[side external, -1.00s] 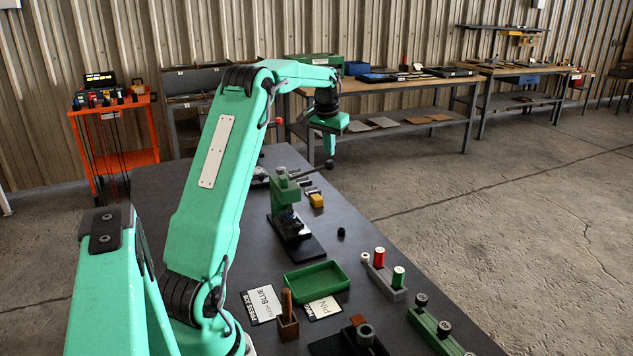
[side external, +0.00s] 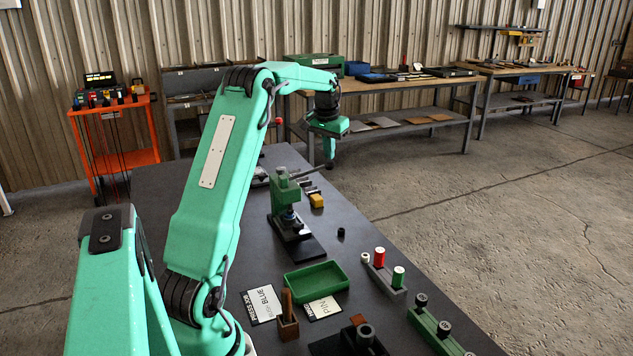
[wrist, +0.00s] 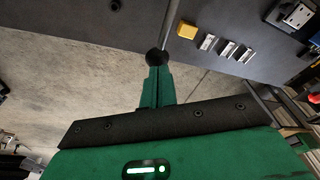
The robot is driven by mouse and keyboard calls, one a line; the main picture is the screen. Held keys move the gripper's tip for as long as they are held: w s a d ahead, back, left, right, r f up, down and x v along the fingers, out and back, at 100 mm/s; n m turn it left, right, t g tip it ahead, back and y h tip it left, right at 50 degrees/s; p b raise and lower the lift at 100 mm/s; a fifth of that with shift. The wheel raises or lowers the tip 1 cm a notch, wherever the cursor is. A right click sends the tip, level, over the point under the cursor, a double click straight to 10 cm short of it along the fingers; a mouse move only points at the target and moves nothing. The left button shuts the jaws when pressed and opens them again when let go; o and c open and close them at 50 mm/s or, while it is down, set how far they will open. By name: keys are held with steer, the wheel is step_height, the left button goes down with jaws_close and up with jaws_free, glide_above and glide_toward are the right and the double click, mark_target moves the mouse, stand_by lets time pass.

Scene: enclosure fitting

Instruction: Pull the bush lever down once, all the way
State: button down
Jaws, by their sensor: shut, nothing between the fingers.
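The green press (side external: 284,190) stands on a dark base plate on the table. Its lever (side external: 308,171) is a thin bar reaching out to the right from the press head. In the wrist view the lever bar (wrist: 172,22) ends in a black ball knob (wrist: 157,57). My gripper (side external: 329,165) is shut with nothing between its fingers, at the lever's outer end. In the wrist view its fingertips (wrist: 157,72) lie right at the knob and overlap it; whether they touch it I cannot tell. A bluish part (side external: 289,214) shows under the press head.
A yellow block (side external: 316,201) and several small metal pieces lie beside the press. A green tray (side external: 317,276), label cards (side external: 262,304), a small black cylinder (side external: 341,233) and a holder with red and green spools (side external: 384,272) are nearer. Bare floor lies right of the table.

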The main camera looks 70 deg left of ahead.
mark_target(329, 161)
steer(key=shift+f, duration=2.15)
steer(key=shift+r, duration=4.15)
